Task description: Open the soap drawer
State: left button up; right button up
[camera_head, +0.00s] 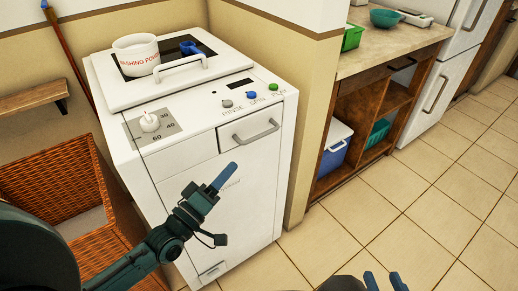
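The soap drawer (236,128) is at the upper right of the white washing machine's front (185,190). It has a grey bar handle (257,132), and its front looks flush with the machine, so it appears closed. My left gripper (221,178) is in front of the machine, lower than the handle and to its left in the picture, apart from it. Its blue fingertips overlap from this angle, so I cannot tell its opening. My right gripper (385,281) is at the bottom edge, mostly cut off, with two blue fingertips apart and nothing visible between them.
A white tub marked washing powder (135,55) and a blue item (192,48) are on the machine's lid. A dial (150,122) and coloured buttons (250,95) sit on top. A wicker basket (60,185) stands left. Tiled floor (400,230) is clear to the right.

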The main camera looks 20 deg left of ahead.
aim_at(259, 135)
pick_arm(q)
jog(key=x, duration=1.3)
jog(key=shift+a+r, duration=0.1)
grip_shut()
